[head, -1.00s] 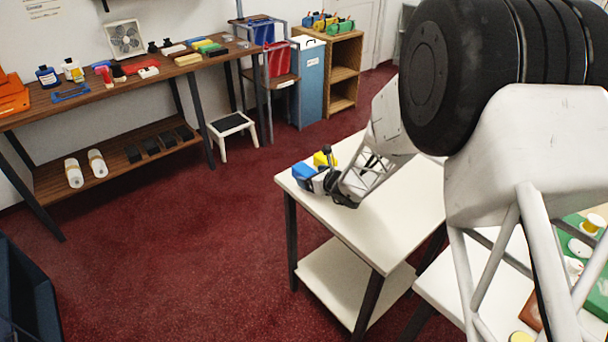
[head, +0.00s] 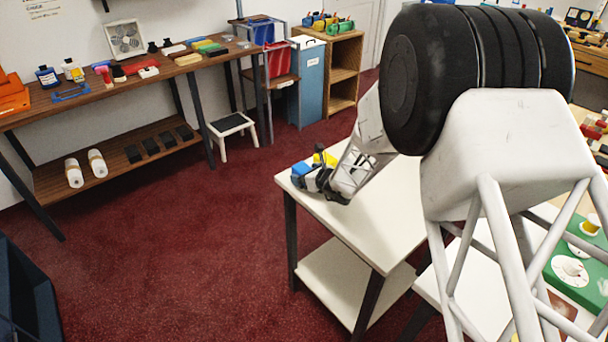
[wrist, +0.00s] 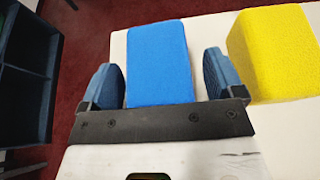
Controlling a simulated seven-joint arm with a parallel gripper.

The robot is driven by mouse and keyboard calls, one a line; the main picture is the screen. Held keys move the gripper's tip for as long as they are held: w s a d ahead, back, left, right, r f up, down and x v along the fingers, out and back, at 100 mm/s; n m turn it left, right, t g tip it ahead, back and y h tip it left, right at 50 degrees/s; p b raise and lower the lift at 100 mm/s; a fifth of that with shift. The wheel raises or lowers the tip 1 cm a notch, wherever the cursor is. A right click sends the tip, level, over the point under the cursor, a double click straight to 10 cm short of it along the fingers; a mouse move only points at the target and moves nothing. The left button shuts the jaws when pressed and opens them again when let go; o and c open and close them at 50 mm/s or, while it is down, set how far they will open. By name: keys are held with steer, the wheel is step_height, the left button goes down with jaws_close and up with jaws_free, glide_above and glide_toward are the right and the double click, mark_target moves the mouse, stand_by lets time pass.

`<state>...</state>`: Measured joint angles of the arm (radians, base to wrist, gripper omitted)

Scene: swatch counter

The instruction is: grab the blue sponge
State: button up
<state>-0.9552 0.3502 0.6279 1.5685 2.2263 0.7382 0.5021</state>
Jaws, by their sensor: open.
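The blue sponge (wrist: 160,62) lies on the white table (head: 362,242), near its back left corner. In the wrist view my gripper (wrist: 166,80) is open, with one dark blue finger pad on each side of the sponge. The left pad is close to the sponge's side; a wider gap shows on the right. Whether either pad touches it I cannot tell. In the head view the sponge (head: 300,169) is partly hidden by my gripper (head: 312,178).
A yellow sponge (wrist: 272,55) lies just right of the right finger, and also shows in the head view (head: 324,158). A dark blue open bin (wrist: 30,80) stands on the red floor at the left. A wooden bench (head: 130,78) runs along the wall.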

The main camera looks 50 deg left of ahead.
mark_target(300, 166)
steer(key=c, duration=1)
steer(key=shift+r, duration=0.15)
steer(key=shift+r, duration=1.35)
steer(key=shift+d+r, duration=0.1)
steer(key=shift+r, duration=0.25)
steer(key=s+d+r, duration=0.1)
steer(key=s+d, duration=0.7)
steer(key=d, duration=0.5)
steer(key=shift+d+r, duration=0.15)
steer(key=shift+d, duration=0.15)
